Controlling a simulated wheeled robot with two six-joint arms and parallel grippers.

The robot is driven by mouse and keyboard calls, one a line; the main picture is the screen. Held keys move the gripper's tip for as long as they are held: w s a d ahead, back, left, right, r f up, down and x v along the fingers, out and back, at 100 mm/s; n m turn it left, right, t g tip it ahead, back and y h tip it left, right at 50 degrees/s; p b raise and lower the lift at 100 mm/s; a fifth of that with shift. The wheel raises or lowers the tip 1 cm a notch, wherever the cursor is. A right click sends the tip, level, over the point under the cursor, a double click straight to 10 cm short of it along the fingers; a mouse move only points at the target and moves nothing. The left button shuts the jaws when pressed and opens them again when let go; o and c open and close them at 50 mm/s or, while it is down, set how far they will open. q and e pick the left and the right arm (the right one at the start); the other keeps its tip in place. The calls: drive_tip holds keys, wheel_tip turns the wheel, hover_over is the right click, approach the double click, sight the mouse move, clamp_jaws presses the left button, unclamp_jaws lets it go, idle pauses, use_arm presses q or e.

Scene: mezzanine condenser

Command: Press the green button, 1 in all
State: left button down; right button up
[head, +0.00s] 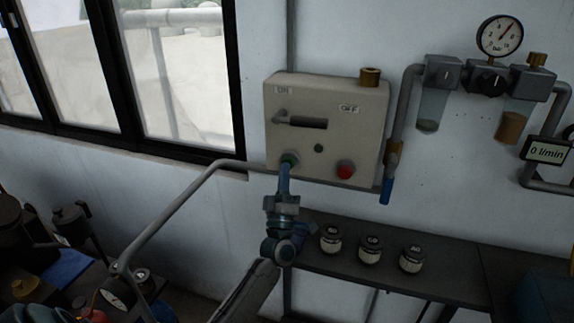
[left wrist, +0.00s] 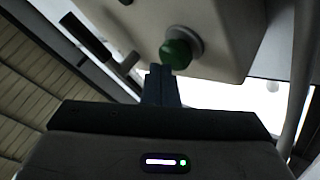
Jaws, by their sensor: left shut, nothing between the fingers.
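The green button (head: 290,158) is on the lower left of a beige control box (head: 330,105) on the wall. In the left wrist view the green button (left wrist: 176,54) sticks out from the box face, just above and beyond my fingertips. My left gripper (head: 285,168) is shut and empty, its tips right at the green button in the head view. It also shows in the left wrist view (left wrist: 160,72). I cannot tell whether the tips touch the button. My right gripper is not in view.
A red button (head: 345,170) is on the same box, to the right. A lever handle (head: 300,121) sits above. A grey pipe (head: 190,192) runs at the left. A blue-handled valve (head: 387,190) hangs at the right. A dark shelf (head: 440,283) with small jars (head: 370,249) is below.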

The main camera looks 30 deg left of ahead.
use_arm(q)
drive_tip(key=shift+w+a, duration=0.1)
drive_tip(key=shift+w, duration=0.25)
idle(0.3)
drive_tip(key=shift+s, duration=0.15)
drive_tip(key=shift+s+d+p, duration=0.25)
drive_tip(key=shift+s+p, duration=0.05)
drive_tip(key=shift+s, duration=0.5)
drive_tip(key=s, duration=0.2)
drive_tip(key=s+d+p, duration=0.1)
drive_tip(key=s, duration=0.1)
drive_tip(key=shift+s+p, duration=0.3)
drive_tip(key=shift+s, duration=0.1)
idle(0.8)
